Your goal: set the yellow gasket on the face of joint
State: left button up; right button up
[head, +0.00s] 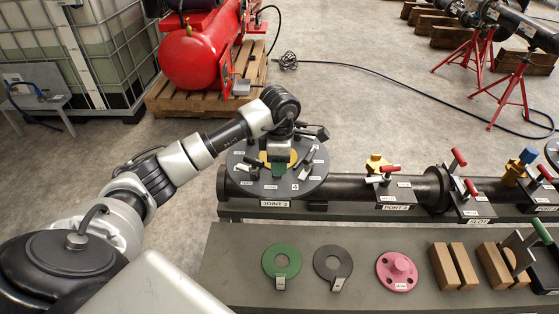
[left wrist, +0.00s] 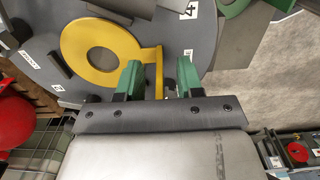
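The yellow gasket (head: 265,157) is a flat ring with a handle tab. It appears to lie on the round dark grey face of the joint (head: 243,174); I cannot see whether it touches all around. In the left wrist view the gasket (left wrist: 76,54) lies against the grey face (left wrist: 40,78), its hole showing grey. My left gripper (head: 279,168) is above the face and hides part of the ring. In the left wrist view its green fingers (left wrist: 158,82) stand apart on both sides of the upright tab, with gaps between. My right gripper is out of view.
Clamps (head: 308,155) and numbered labels surround the gasket on the face. A pipe (head: 345,188) with red-handled clamps runs right. A grey bench in front holds a green gasket (head: 269,262), a dark gasket (head: 320,262), a pink flange (head: 397,285) and wooden blocks (head: 443,265).

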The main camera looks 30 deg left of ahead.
pick_arm(q)
notch_tip(320, 180, up, 11)
jog(key=shift+f+b, duration=0.1)
jog(key=shift+b, duration=0.3)
jog(key=shift+f, duration=0.1)
dwell(0.4)
